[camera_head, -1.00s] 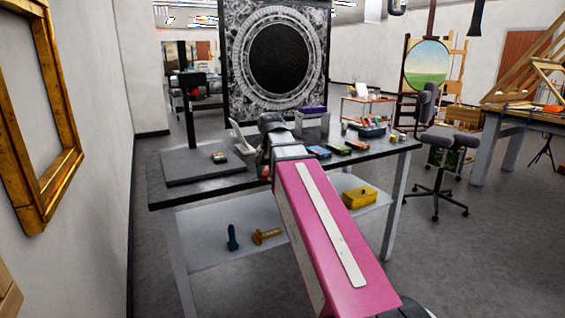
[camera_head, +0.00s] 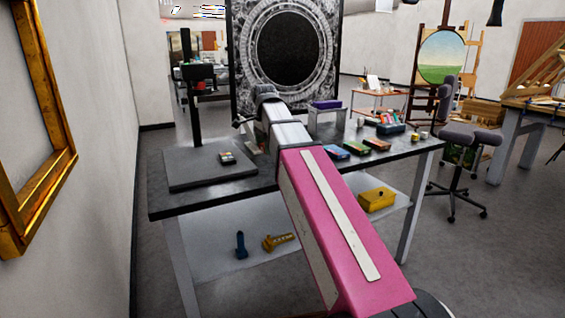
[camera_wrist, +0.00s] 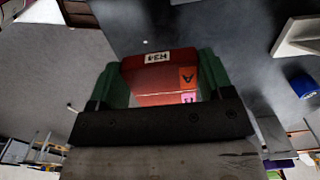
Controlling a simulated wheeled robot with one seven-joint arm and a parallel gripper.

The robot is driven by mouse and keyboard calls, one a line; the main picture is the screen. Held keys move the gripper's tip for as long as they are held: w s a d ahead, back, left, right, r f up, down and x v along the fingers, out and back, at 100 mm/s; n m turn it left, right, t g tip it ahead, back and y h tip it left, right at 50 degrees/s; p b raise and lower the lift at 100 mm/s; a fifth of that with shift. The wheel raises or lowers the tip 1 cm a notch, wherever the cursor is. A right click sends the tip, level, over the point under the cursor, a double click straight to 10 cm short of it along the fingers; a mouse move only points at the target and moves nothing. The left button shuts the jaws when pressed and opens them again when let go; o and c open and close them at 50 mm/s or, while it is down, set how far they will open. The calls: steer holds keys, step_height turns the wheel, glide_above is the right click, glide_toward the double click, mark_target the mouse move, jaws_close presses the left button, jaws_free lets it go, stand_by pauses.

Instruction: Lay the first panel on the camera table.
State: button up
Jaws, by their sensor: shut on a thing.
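The camera table (camera_head: 175,206) is a dark-topped table in the head view. A flat grey baseboard (camera_head: 190,178) with a black column and camera (camera_head: 196,78) stands at its left end. A small item (camera_head: 228,158) lies on the baseboard. In the wrist view my gripper (camera_wrist: 161,80) is shut on a red panel (camera_wrist: 150,69) with a white label and an orange mark, held between its green fingers. In the head view my pink arm reaches over the table and hides part of it, and the held panel cannot be made out clearly.
Several coloured pieces (camera_head: 355,149) lie on the table's right half, near a purple-topped box (camera_head: 327,104) and a blue tray (camera_head: 391,128). The lower shelf holds a yellow box (camera_head: 376,200) and small tools (camera_head: 240,245). A gilt frame (camera_head: 62,165) hangs on the left wall.

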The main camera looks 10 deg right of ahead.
steer(key=w+d+f, duration=0.1)
steer(key=d, duration=0.1)
steer(key=w+d+f, duration=0.3)
steer(key=d, duration=0.1)
steer(key=shift+w+f, duration=0.3)
steer(key=shift+w, duration=0.1)
steer(key=shift+f, duration=2)
steer(key=o, duration=0.9)
steer(key=shift+f, duration=0.1)
steer(key=shift+o, duration=0.2)
step_height(320, 180, up, 12)
steer(key=shift+r, duration=0.15)
